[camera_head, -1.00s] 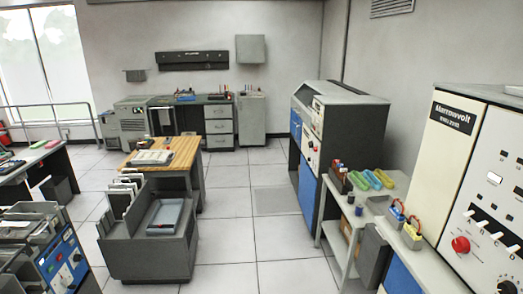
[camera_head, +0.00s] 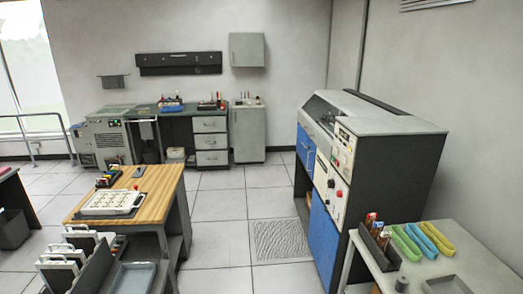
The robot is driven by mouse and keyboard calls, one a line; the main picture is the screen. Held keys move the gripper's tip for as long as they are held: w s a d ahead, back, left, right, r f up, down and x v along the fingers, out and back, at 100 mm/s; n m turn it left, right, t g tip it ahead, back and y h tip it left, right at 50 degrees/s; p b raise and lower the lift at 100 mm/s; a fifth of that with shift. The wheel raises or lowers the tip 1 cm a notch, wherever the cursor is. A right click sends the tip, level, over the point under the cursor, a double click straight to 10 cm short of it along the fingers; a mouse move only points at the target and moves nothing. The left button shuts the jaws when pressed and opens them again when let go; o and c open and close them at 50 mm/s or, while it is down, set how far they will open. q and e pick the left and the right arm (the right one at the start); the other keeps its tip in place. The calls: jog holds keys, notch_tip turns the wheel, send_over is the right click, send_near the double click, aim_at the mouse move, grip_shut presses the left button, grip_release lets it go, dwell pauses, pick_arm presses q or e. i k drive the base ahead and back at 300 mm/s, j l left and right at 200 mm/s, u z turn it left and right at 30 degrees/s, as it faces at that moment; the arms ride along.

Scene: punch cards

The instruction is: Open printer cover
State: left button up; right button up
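A tall grey and blue machine (camera_head: 385,165) stands right of centre and looks like the printer. Its sloped top cover (camera_head: 322,113) looks closed, and a control panel (camera_head: 343,150) with knobs and a red button is on its front side. Neither of my grippers shows in the head view.
A wooden-topped table (camera_head: 155,188) with a white tray (camera_head: 112,203) is on the left. A grey side table (camera_head: 465,255) with coloured holders (camera_head: 422,238) stands in front of the machine at the right. Tiled floor (camera_head: 215,235) is clear between them. A desk (camera_head: 190,125) is at the back wall.

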aim_at(322, 102)
jog(key=i, duration=2.2)
jog(key=i+j+z, duration=0.15)
jog(key=i+z, duration=0.35)
jog(key=i, duration=0.15)
jog(key=i+j+z, duration=0.95)
jog(key=i+j, duration=0.15)
jog(key=i, duration=0.05)
